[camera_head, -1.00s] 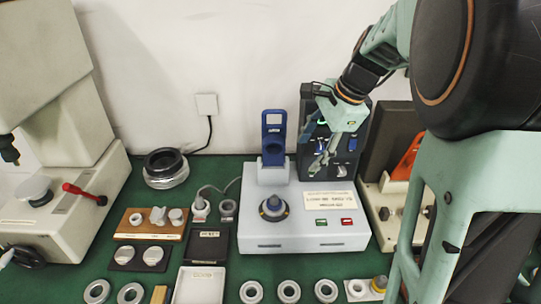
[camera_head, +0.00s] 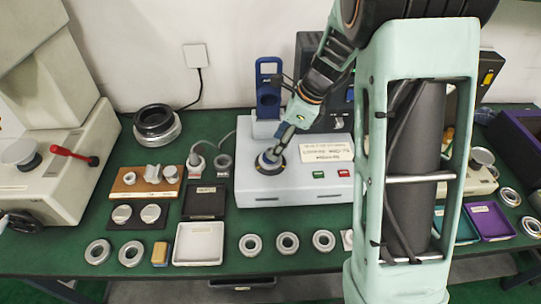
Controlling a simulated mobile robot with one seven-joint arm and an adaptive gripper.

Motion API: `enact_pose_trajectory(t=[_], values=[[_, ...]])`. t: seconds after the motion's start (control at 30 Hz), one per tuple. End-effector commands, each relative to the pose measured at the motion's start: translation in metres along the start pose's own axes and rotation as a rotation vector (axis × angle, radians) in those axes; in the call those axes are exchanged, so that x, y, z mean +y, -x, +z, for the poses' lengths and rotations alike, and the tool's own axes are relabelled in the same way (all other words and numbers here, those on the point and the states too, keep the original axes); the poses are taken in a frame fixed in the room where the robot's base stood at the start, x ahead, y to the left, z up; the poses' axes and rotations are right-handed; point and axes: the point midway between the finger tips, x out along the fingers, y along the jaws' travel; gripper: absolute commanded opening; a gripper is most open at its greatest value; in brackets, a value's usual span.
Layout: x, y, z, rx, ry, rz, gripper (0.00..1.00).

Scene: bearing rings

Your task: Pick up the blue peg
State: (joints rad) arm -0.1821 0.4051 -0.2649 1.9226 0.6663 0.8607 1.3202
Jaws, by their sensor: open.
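On the light grey box (camera_head: 250,190), a dark ring seat (camera_head: 266,168) holds a small blue-grey piece at its centre, which looks like the blue peg (camera_head: 270,158). My gripper (camera_head: 273,154) reaches down from the upper right, its fingertips at this piece. The fingers are open and hide part of the piece. I cannot tell whether they touch it.
A blue upright holder (camera_head: 268,68) stands at the back of the box, close to my gripper. A dark panel (camera_head: 312,55) stands behind my arm. Metal rings (camera_head: 287,243) lie in front of the box. A white tray (camera_head: 199,243) and a wooden block (camera_head: 146,182) are at left.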

Motion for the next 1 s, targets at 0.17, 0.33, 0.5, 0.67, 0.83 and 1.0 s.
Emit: enact_pose_trajectory(t=[0.17, 0.33, 0.5, 0.67, 0.83, 1.0], values=[[0.0, -0.029, 0.0, 0.001, 0.0, 0.004, 0.53], [-0.001, -0.04, 0.0, 0.0, 0.001, 0.001, 0.53], [-0.001, -0.04, 0.0, 0.0, 0.001, 0.001, 0.53], [-0.001, -0.04, 0.0, 0.0, 0.001, 0.001, 0.38], [-0.001, -0.04, 0.0, 0.0, 0.001, 0.001, 0.2], [-0.001, -0.04, 0.0, 0.0, 0.001, 0.001, 0.01]])
